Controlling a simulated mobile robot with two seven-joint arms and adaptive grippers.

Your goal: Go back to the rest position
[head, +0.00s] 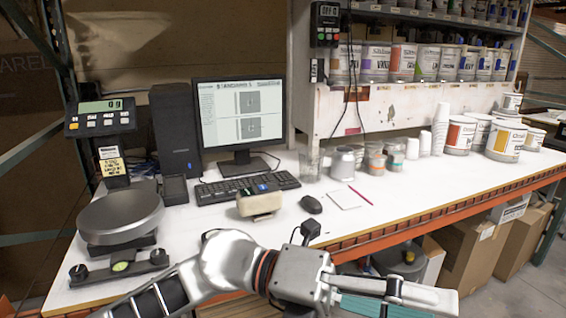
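My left arm (232,262) crosses the bottom of the head view, in front of the table's front edge. My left gripper (430,297) points right at the bottom edge. A grey finger shows, with a flat teal piece (372,306) beside and below it. The teal piece is cut off by the frame, and I cannot tell whether it is held. The other finger is not clear, so the opening cannot be judged. My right gripper is not in view.
The white table (415,190) holds a scale (120,215), a monitor (240,120), a keyboard (247,188), a mouse (312,204), cups (342,162) and paint cans (505,142). A shelf of cans (402,62) stands behind. Cardboard boxes (475,250) sit below right. The table's front right is clear.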

